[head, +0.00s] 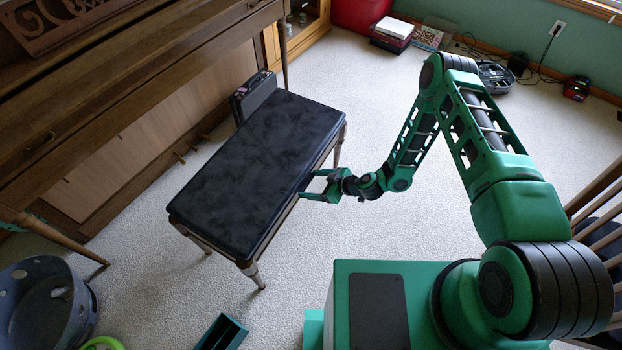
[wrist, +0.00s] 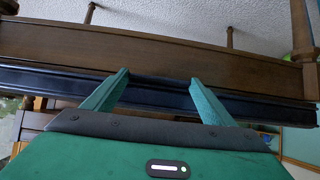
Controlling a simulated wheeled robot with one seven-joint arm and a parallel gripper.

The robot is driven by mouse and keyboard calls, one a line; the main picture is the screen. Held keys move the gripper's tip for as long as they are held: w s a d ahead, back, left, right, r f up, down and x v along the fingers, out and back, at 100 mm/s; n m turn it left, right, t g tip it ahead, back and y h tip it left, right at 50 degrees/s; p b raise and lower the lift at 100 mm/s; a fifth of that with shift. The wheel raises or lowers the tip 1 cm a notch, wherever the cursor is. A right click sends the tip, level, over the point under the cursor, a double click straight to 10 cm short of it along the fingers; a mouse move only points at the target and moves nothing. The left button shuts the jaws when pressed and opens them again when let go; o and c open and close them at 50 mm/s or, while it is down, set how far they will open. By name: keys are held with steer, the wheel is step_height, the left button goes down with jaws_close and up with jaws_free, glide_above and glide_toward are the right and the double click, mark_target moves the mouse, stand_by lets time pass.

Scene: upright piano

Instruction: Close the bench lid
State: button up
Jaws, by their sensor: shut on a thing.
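The bench lid (head: 258,165) is a dark, padded top lying about flat over the wooden bench (head: 247,268). My gripper (head: 308,184) is at the lid's long right edge in the head view. In the wrist view my gripper (wrist: 158,78) has its two green fingers apart, with the dark lid edge (wrist: 60,82) between and behind their tips. It is shut on the lid's edge. The brown bench frame (wrist: 70,45) runs alongside the lid there. Any small gap between lid and frame is hard to make out.
The upright piano (head: 120,110) stands left of the bench. A dark case (head: 253,95) stands behind the bench's far end. A grey round bin (head: 48,305) and a green open box (head: 222,333) are in front. Carpet (head: 375,90) is clear to the right.

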steer(key=shift+w+d+f, duration=0.2)
steer(key=shift+d+f, duration=0.1)
steer(key=shift+f, duration=0.15)
steer(key=shift+w+d+f, duration=0.15)
steer(key=shift+d+f, duration=0.1)
steer(key=shift+f, duration=0.15)
steer(key=shift+a+f, duration=0.1)
steer(key=shift+f, duration=0.4)
steer(key=shift+c, duration=0.2)
steer(key=shift+s+a+f, duration=0.1)
steer(key=c, duration=0.8)
steer(key=o, duration=2.3)
steer(key=shift+s+a, duration=0.15)
steer(key=shift+a, duration=0.1)
steer(key=shift+o, duration=0.2)
steer(key=v, duration=1.1)
